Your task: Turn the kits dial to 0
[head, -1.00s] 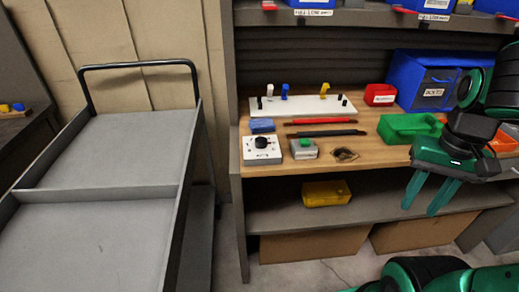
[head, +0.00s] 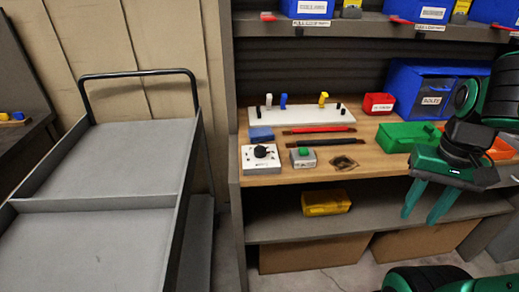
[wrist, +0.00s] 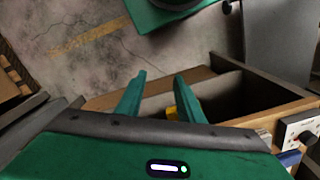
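The dial (head: 261,151) is a black round knob on a white plate box (head: 246,162) at the left front of the wooden bench top. Its markings are too small to read. The dial box also shows at the right edge in the wrist view (wrist: 292,128). My gripper (head: 428,203) is open and empty, with its fingers pointing down in front of the bench's right part, well right of the dial. In the wrist view my gripper's two fingers (wrist: 158,98) are apart with nothing between them.
A grey box with a green button (head: 303,158) stands just right of the dial box. Behind are a blue block (head: 261,133), red and black sticks and a white peg board (head: 300,116). A green bin (head: 405,137) is near my arm. A grey cart (head: 110,170) stands left.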

